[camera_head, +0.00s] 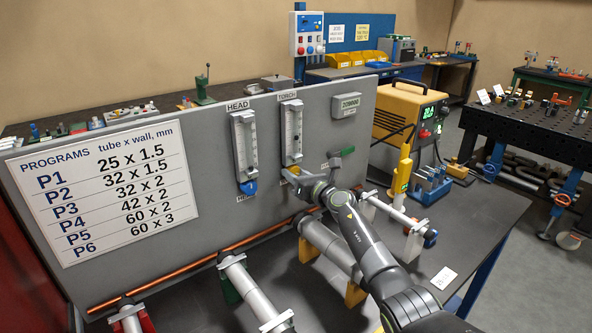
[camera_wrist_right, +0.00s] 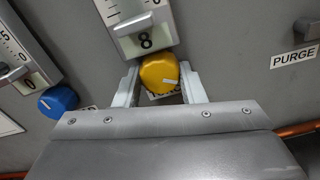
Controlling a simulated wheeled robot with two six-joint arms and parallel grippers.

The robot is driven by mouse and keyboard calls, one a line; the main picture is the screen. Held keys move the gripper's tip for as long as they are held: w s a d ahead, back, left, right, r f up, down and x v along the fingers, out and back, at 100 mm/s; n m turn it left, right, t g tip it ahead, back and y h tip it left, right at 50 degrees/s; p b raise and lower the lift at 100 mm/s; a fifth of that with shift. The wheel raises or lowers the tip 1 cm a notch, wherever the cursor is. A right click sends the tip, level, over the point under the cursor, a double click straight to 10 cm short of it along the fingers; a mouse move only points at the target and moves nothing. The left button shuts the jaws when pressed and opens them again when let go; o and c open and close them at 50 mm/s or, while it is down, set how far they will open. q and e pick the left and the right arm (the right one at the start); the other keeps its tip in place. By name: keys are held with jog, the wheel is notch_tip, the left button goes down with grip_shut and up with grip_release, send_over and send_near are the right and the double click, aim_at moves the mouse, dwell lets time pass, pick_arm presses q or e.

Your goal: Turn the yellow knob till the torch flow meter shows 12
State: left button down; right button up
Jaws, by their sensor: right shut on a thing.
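The yellow knob (camera_wrist_right: 159,72) sits under the torch flow meter (camera_head: 291,130) on the grey panel. A white line on the knob's face points to the right. My right gripper (camera_head: 297,177) is at the panel below the torch meter, its fingers on both sides of the knob and shut on it. The label under the knob is partly hidden by the gripper. My left gripper is not in view.
The head flow meter (camera_head: 244,145) stands left of the torch meter, with a blue knob (camera_wrist_right: 58,101) below it; its window reads 0. Tubes on stands lie on the bench in front.

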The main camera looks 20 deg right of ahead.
jog(key=shift+r+m+p, duration=0.15)
jog(key=shift+m+p, duration=0.4)
jog(key=shift+m, duration=0.55)
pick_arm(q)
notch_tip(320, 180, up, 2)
pick_arm(e)
jog(key=shift+f+m, duration=0.2)
jog(key=shift+m, duration=0.2)
jog(key=o, duration=1)
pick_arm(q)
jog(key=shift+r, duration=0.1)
pick_arm(e)
jog(key=shift+s, duration=0.1)
jog(key=shift+s+d+r+p, duration=0.1)
jog(key=shift+s+d+p, duration=0.15)
jog(key=shift+s+p, duration=0.3)
jog(key=p+v, duration=0.2)
jog(key=v, duration=0.5)
jog(key=shift+s+d+p, duration=0.1)
jog(key=shift+s+p, duration=0.2)
jog(key=shift+p, duration=0.05)
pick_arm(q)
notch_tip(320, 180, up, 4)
pick_arm(e)
jog(key=v, duration=0.8)
jog(key=shift+s+d, duration=0.1)
jog(key=shift+s, duration=0.1)
